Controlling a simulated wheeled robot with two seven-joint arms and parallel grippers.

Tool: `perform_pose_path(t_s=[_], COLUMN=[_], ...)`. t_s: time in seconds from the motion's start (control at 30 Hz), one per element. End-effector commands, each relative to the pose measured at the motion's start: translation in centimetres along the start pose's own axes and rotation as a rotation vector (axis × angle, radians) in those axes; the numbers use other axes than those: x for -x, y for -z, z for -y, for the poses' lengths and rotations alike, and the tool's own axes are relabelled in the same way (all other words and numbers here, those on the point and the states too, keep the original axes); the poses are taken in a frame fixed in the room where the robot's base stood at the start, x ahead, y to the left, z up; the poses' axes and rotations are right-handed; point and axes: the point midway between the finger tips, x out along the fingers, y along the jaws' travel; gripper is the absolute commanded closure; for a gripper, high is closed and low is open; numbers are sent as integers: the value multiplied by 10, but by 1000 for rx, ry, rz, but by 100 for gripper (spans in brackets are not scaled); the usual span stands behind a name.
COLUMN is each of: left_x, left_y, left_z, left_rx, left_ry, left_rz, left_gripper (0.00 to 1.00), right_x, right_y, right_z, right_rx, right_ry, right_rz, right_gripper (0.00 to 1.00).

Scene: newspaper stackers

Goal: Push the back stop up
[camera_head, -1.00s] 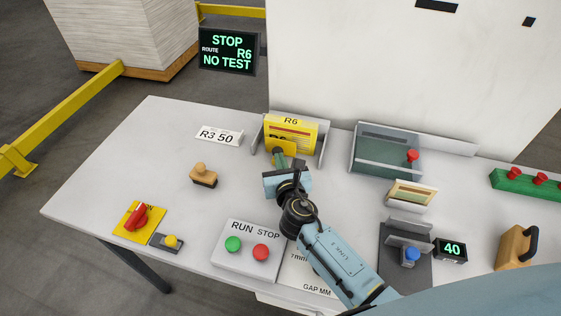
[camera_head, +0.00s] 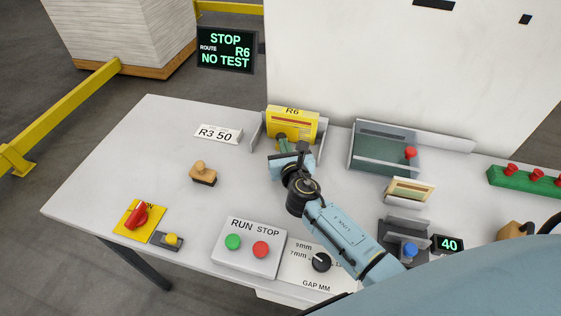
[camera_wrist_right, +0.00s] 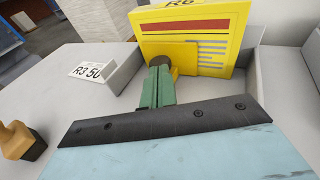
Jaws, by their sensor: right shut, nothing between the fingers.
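A yellow board marked R6 (camera_head: 292,122) stands in a grey bracket (camera_head: 257,135) at the back of the table. It also shows in the wrist view (camera_wrist_right: 225,38), with a smaller yellow plate (camera_wrist_right: 190,57) on its front. No label names the back stop; this board is where my right gripper is. My right gripper (camera_head: 283,145) is shut and empty, its green fingers (camera_wrist_right: 159,72) pointing at the plate. The fingertips overlap a dark round part at the plate's left end and seem to touch it. My left gripper is out of view.
A white R3 50 sign (camera_head: 218,134) and a wooden-handled stamp (camera_head: 203,174) stand to the left. A teal tray (camera_head: 385,148) with a red knob is to the right. A RUN/STOP box (camera_head: 249,262) is in front. A tall white panel (camera_head: 400,70) rises behind.

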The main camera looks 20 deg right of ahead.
Motion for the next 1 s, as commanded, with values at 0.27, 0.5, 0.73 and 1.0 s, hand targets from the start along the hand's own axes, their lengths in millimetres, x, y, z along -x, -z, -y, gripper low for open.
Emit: perform_pose_path(t_s=[0.27, 0.5, 0.73, 1.0], left_x=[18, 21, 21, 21], left_y=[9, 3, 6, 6], left_z=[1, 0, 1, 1], left_rx=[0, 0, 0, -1], left_ry=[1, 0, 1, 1], left_rz=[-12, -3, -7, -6], left_gripper=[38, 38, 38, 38], right_x=[29, 85, 119, 128], right_y=[-5, -2, -2, -2], right_z=[-9, -8, -8, -7], right_rx=[2, 2, 3, 2], right_ry=[-12, -12, -11, -10], right_rz=[-2, -1, -1, 0], right_gripper=[100, 100, 100, 100])
